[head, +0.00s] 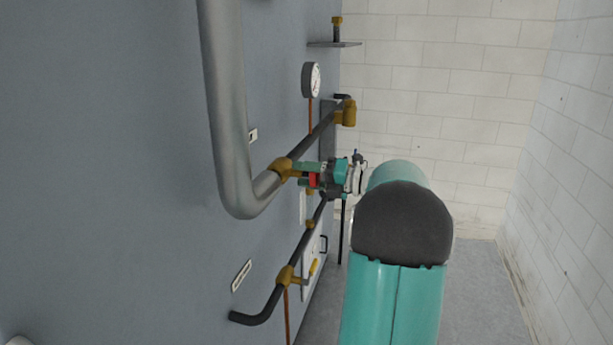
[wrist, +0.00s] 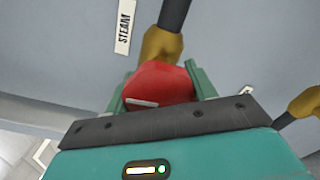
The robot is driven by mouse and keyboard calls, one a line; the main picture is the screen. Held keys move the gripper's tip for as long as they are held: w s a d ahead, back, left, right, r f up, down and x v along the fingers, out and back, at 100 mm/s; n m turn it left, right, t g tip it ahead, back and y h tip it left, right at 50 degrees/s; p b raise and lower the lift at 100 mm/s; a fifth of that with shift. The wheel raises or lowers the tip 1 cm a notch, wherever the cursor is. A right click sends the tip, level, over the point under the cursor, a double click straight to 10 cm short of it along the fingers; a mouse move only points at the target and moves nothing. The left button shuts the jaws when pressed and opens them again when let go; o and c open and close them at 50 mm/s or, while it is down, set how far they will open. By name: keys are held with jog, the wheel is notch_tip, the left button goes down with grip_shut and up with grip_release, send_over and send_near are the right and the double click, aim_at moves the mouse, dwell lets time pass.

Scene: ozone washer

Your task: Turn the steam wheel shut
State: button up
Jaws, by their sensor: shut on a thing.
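The steam wheel (wrist: 158,83) is a red handwheel with a pale mark on its face, on a brass valve body (wrist: 162,45) beside a "STEAM" label (wrist: 124,27) in the wrist view. My gripper (wrist: 160,84) has a green finger on each side of the wheel and is shut on it. In the head view, my gripper (head: 308,175) reaches the wheel (head: 313,180) from the right, beside a brass fitting (head: 283,168) on the dark pipe. The wheel is mostly hidden there by my gripper.
A thick grey pipe (head: 227,120) bends close left of my gripper. A pressure gauge (head: 312,79) sits above. A lower dark pipe with a brass valve (head: 287,277) and yellow lever (head: 313,267) runs below. Grey floor (head: 475,275) is clear at right, before a white block wall (head: 450,60).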

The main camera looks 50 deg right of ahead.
jog(key=shift+m, duration=0.3)
dwell(0.4)
jog(key=o, duration=1)
jog(key=v, duration=1.3)
jog(key=shift+s+d, duration=0.2)
jog(key=shift+s, duration=0.1)
jog(key=shift+s, duration=0.1)
